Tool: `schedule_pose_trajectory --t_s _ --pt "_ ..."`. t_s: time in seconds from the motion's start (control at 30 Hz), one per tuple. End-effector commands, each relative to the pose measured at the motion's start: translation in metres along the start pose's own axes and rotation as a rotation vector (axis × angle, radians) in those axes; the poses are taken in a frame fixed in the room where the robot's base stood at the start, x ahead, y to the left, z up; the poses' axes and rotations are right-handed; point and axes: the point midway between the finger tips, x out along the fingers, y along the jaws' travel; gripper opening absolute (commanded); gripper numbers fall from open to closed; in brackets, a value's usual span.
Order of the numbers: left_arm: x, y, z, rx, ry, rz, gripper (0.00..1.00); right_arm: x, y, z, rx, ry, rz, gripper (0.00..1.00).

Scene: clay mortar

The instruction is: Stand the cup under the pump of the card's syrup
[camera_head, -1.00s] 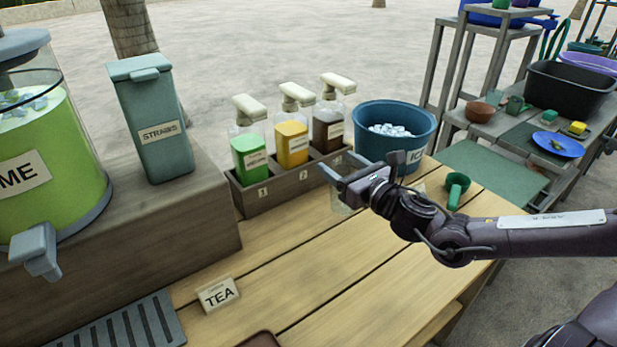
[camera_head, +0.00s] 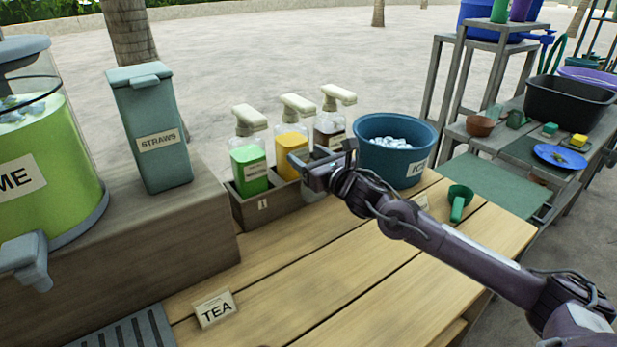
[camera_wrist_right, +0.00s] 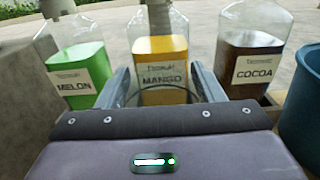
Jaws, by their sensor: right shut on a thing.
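My right gripper (camera_head: 308,166) is shut on a clear cup (camera_head: 314,191), in front of the middle of the syrup rack (camera_head: 262,209). In the right wrist view the fingers (camera_wrist_right: 163,88) lie either side of the cup's rim (camera_wrist_right: 150,92), with the mango bottle (camera_wrist_right: 160,62) straight behind. The green melon bottle (camera_head: 249,165) is left of it and the brown cocoa bottle (camera_head: 329,127) right. The yellow mango bottle (camera_head: 290,140) is partly hidden by my gripper. Each bottle has a cream pump. A card (camera_head: 215,307) reading TEA stands front left. My left gripper is out of view.
A blue ice bucket (camera_head: 397,145) stands right of the rack, with a green scoop (camera_head: 459,202) in front. A straws box (camera_head: 150,130) and a green drink dispenser (camera_head: 45,165) stand left on a raised block. A drip tray (camera_head: 125,333) lies front left.

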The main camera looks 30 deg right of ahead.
Motion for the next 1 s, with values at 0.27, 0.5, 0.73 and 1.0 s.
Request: schedule_pose_trajectory --t_s 0.27,0.5,0.73,1.0 --pt "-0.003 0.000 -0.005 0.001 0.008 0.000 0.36 -0.001 0.000 -0.022 0.002 0.003 0.000 0.23" --pt "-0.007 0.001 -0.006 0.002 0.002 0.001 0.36 0.001 0.000 -0.058 0.004 0.000 -0.002 0.23" --pt "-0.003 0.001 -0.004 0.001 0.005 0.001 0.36 0.003 0.000 -0.061 0.001 0.000 -0.001 0.23" --pt "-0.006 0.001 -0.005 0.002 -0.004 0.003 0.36 0.003 0.000 -0.063 0.000 0.001 -0.001 0.64"
